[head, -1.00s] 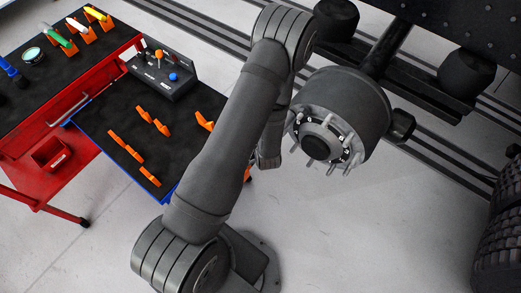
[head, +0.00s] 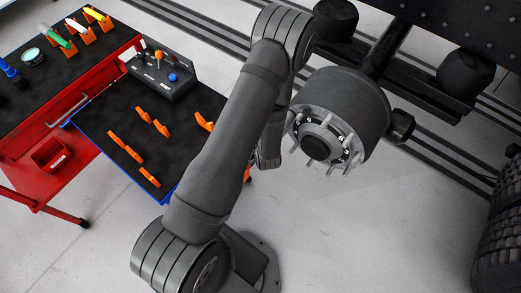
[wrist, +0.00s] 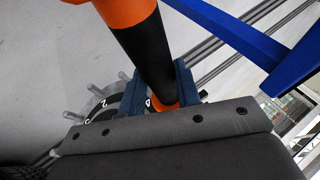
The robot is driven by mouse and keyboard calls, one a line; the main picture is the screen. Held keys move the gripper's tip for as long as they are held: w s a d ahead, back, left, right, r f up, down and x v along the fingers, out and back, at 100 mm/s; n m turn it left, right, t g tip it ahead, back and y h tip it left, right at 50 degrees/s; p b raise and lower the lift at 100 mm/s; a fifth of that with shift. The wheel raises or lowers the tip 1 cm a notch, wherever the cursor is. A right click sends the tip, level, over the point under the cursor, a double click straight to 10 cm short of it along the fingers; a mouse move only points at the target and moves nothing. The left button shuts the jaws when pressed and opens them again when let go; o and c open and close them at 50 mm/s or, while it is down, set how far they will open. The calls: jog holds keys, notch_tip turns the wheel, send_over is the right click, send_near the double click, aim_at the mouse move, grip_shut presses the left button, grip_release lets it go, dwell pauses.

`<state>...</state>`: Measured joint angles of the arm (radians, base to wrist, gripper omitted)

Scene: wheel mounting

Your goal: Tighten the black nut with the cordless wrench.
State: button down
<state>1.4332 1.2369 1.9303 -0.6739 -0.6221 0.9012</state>
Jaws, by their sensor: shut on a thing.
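My gripper (wrist: 160,92) shows in the wrist view with its blue fingers shut around the cordless wrench (wrist: 148,45), an orange and black tool. The wrench runs up out of the picture, so its working end is hidden. The wheel hub (head: 320,137) with its ring of studs stands right of my arm in the head view. Part of its numbered face (wrist: 101,106) shows in the wrist view, left of and beyond my gripper. In the head view my arm hides the gripper and wrench. I cannot make out the black nut.
A blue-edged cart (head: 97,147) with orange holders stands left of my arm, with a grey box (head: 165,77) at its back. A tyre (head: 500,235) is at the right edge. The floor below the hub is clear.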

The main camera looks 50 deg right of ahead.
jog(key=shift+r, duration=0.1)
dwell(0.5)
jog(key=shift+a, duration=1.75)
jog(key=shift+a, duration=2.45)
jog(key=shift+d, duration=0.1)
